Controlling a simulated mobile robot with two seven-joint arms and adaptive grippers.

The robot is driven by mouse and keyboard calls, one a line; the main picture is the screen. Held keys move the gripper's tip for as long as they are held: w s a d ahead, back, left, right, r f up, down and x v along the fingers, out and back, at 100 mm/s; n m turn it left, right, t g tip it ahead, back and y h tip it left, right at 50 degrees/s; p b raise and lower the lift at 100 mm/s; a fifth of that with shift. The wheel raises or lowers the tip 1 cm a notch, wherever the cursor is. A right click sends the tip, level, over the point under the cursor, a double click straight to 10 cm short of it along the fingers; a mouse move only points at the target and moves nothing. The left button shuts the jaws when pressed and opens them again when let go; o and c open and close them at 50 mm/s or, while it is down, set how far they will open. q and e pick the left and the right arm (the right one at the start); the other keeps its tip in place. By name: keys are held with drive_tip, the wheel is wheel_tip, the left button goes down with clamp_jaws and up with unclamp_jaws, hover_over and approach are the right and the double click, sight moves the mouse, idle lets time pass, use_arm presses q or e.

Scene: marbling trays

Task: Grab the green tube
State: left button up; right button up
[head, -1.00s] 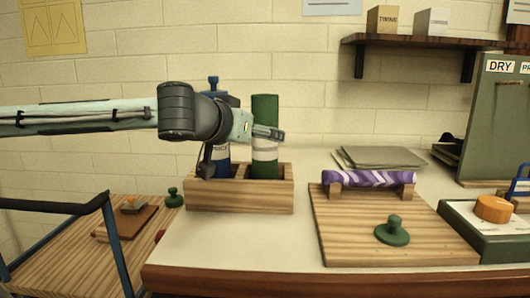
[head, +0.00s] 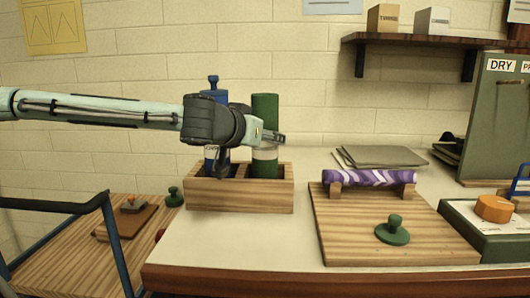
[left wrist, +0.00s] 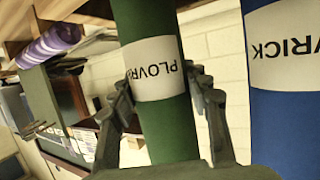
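The green tube (head: 265,108), with a white label band, stands upright in the right part of a wooden rack (head: 240,195). It also fills the middle of the left wrist view (left wrist: 148,25), label upside down. My left gripper (head: 272,137) is at the tube's label height, just above the rack. In the left wrist view its fingers (left wrist: 162,92) stand on either side of the tube, very close to its sides; I see no clear grip. The blue tube (head: 213,98) stands to the left, partly hidden by my left arm. My right gripper is not in view.
A purple-patterned roll (head: 370,178) rests on wooden supports on a board (head: 345,240) with a green knob (head: 392,232). Bare tabletop (head: 235,240) lies before the rack.

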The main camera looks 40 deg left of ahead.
use_arm(q)
drive_tip(key=c, duration=0.5)
drive_tip(key=shift+r, duration=0.1)
